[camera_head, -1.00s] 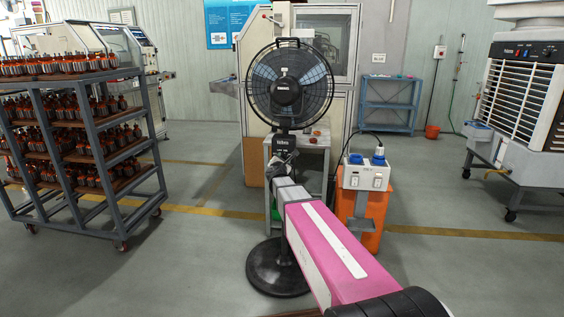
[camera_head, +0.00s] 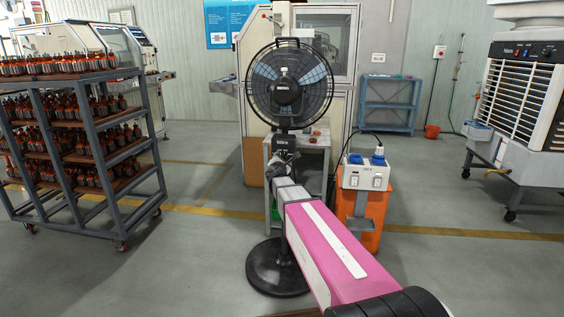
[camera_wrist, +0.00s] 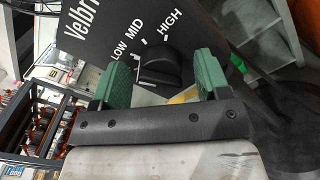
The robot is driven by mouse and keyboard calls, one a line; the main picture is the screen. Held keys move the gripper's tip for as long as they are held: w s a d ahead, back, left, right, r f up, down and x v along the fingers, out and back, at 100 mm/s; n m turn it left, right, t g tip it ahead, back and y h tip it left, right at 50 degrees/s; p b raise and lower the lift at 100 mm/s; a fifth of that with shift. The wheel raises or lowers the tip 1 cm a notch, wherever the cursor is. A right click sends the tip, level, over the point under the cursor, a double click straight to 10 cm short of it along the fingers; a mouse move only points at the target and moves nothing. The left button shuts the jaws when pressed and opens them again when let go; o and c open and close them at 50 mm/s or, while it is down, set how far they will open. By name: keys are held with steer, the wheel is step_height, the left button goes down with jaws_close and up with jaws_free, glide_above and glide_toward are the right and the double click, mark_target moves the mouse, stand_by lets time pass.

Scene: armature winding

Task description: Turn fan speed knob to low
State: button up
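The black fan speed knob (camera_wrist: 158,68) sits on a black panel (camera_wrist: 105,30) marked LOW, MID and HIGH in the wrist view. My gripper (camera_wrist: 161,60) has its two green fingers apart, one on each side of the knob. The knob is between them, with small gaps showing. I cannot tell which mark the knob points at. In the head view the black pedestal fan (camera_head: 287,88) stands ahead. My gripper (camera_head: 284,158) is at its post, below the fan head, and the knob is hidden there.
An orange stand with a white socket box (camera_head: 366,178) is right of the post. A grey table stands behind the fan. A rack of armatures (camera_head: 130,150) is on the left, an air cooler (camera_head: 520,95) on the right.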

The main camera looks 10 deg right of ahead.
steer(key=shift+s, duration=0.1)
steer(key=v, duration=1)
steer(key=shift+s, duration=0.3)
steer(key=s+d+f+m+g+h, duration=0.2)
steer(key=s+d+f+m+g, duration=0.7)
steer(key=s+f+m, duration=0.5)
steer(key=s+a+f+m+g+y, duration=0.3)
steer(key=s+f+m+g, duration=0.1)
steer(key=s+m, duration=0.1)
steer(key=s+a+f+m+g+y, duration=0.3)
steer(key=s+f+m+g+y, duration=0.1)
steer(key=s, duration=0.4)
steer(key=shift+f+m+y, duration=0.3)
steer(key=shift+m, duration=0.4)
